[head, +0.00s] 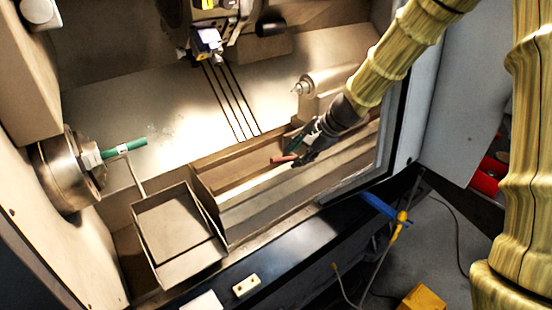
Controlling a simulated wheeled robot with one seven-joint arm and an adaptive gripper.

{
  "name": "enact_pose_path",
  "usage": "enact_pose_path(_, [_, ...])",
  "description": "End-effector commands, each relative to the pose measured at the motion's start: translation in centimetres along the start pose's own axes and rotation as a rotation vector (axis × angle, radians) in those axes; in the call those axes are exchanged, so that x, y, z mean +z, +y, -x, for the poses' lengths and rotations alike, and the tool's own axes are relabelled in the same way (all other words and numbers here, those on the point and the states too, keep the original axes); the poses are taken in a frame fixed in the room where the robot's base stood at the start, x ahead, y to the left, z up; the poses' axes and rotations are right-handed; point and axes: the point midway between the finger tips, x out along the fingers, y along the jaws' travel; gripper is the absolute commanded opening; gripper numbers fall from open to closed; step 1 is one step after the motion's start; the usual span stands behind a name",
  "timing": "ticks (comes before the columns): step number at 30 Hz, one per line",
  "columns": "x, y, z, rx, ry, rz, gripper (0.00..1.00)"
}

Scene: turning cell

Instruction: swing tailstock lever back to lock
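The tailstock (325,82) is a pale, rounded body with a pointed centre facing left, on the right side of the machine's inside. A short lever with a reddish handle (284,159) shows just below and left of it. My gripper (300,158) is dark and reaches down from the upper right, its tips right beside the handle's right end. I cannot tell whether the fingers touch or hold the handle. The lever's base is hidden behind my gripper and arm.
A chuck (65,172) at left holds a green bar (124,147). An open metal tray (152,272) stands at the front. A tool turret (212,40) hangs at the top. The door frame (402,110) is close to the right of my arm.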

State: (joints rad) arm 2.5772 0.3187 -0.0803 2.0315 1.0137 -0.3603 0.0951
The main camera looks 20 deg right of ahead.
Motion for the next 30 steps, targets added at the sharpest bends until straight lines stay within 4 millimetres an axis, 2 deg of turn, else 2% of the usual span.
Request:
enact_pose_path(1, [0.2, -1.0, 0.8, -0.021, -0.01, -0.011, 0.38])
enact_pose_path(3, [0.4, -1.9, 1.4, -0.038, -0.022, -0.021, 0.38])
enact_pose_path(8, [0.6, -2.4, 1.1, -0.049, -0.03, -0.028, 0.38])
enact_pose_path(30, [0.8, -2.7, -7.6, -0.047, -0.028, -0.027, 0.38])
